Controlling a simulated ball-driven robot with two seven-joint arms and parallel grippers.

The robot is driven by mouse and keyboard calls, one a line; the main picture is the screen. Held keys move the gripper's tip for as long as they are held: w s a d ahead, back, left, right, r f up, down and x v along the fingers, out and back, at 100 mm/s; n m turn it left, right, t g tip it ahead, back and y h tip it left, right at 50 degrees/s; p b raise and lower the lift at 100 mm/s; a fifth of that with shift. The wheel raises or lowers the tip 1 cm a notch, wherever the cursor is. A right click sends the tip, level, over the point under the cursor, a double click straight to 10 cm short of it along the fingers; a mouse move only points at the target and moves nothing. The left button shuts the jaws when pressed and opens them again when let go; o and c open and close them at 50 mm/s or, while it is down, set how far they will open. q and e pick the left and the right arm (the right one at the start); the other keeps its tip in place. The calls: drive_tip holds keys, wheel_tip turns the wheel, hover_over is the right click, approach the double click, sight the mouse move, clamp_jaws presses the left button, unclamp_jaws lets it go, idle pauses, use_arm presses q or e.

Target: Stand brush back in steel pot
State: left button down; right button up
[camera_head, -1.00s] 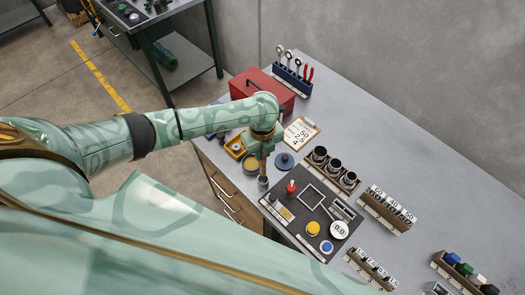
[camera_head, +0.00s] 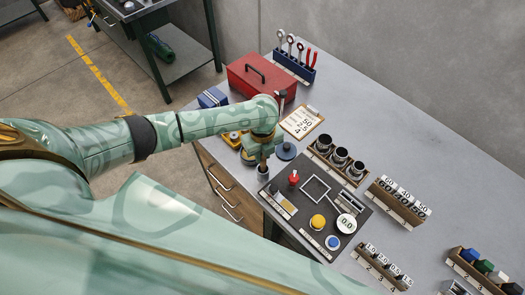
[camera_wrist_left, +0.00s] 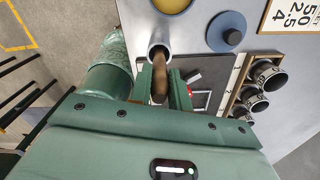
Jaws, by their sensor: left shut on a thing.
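My left gripper (camera_wrist_left: 159,90) is shut on the brush, whose brown wooden handle (camera_wrist_left: 159,78) shows between the fingers in the left wrist view. The steel pot (camera_wrist_left: 160,42) is a grey metal cylinder just beyond the fingers, with the brush's far end at its rim. My right gripper is not in view.
A blue round lid (camera_head: 286,151), red toolbox (camera_head: 262,79) and rack of dark cups (camera_head: 340,161) stand behind.

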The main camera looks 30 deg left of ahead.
use_arm(q)
drive_tip(key=c, duration=1.2)
unclamp_jaws()
drive_tip(key=shift+c, duration=0.2)
wheel_tip(320, 180, up, 16)
drive_tip(key=p, duration=0.4)
drive_tip(key=shift+r, duration=0.15)
